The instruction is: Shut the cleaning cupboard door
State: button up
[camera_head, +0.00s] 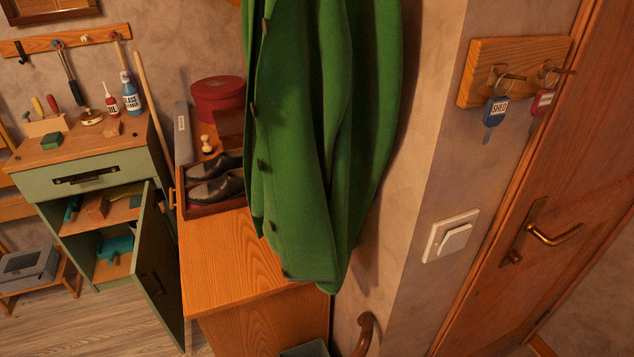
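The cleaning cupboard (48,184) is a green cabinet with a wooden top at the left of the head view. Its green door (158,267) stands wide open, hinged on the cabinet's right side and swung out toward me. A dark handle shows on the door. Inside the cupboard are shelves with a brush, a wooden block and a teal item (115,246). A closed drawer (85,178) with a dark pull sits above the opening. My gripper is not in view.
A wooden bench (225,262) stands close to the right of the open door, with a shoe tray (213,207) on it. A green coat (325,130) hangs over the bench. Floor (95,322) shows before the cupboard. A grey toolbox (28,265) is at the far left.

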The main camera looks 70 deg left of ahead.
aim_at(156, 269)
jog(key=u, duration=3.8)
jog(key=i, duration=0.6)
jog(key=z, duration=0.1)
jog(key=k, duration=0.6)
jog(key=u, duration=0.5)
jog(key=i, duration=0.3)
jog(key=z, duration=0.05)
